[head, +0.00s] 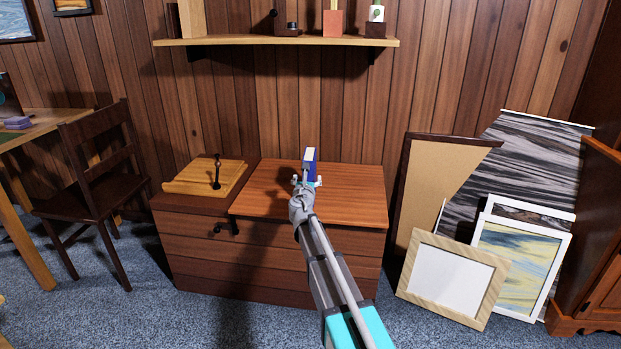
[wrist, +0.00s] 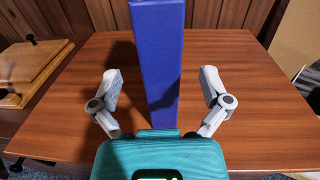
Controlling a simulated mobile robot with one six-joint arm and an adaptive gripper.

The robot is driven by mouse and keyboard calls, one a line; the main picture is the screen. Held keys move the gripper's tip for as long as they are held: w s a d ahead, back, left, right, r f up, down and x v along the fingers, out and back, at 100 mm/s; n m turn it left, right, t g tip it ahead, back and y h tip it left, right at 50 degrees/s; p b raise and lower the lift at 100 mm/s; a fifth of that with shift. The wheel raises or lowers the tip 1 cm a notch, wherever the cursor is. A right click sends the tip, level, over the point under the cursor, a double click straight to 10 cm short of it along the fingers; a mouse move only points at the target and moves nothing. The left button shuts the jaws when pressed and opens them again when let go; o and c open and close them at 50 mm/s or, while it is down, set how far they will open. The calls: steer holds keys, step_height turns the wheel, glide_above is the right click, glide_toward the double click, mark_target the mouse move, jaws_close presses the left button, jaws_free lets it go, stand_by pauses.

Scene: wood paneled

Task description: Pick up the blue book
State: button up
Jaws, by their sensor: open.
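The blue book (wrist: 160,65) stands upright on the reddish-brown wooden top of a low cabinet (wrist: 245,130). In the head view the book (head: 310,156) shows just beyond my gripper, and its lower part is hidden behind it. My gripper (head: 306,181) is open at the end of my outstretched arm. In the wrist view the two fingers of my gripper (wrist: 160,90) stand to the left and right of the book, with a clear gap on each side. The fingers do not appear to touch it.
A wooden board with a dark handle (head: 205,177) lies on the cabinet's left part. A wall shelf (head: 275,42) with small objects is above. Picture frames (head: 452,276) lean at the right. A dark chair (head: 95,185) stands at the left. Tabletop around the book is clear.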

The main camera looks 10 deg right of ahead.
mark_target(310, 155)
steer(key=shift+w+d, duration=0.1)
steer(key=shift+w, duration=0.35)
steer(key=x, duration=0.5)
steer(key=shift+w+f+b, duration=0.1)
steer(key=shift+f+b, duration=0.25)
stand_by(0.4)
jaws_close()
stand_by(0.3)
steer(key=shift+r, duration=0.15)
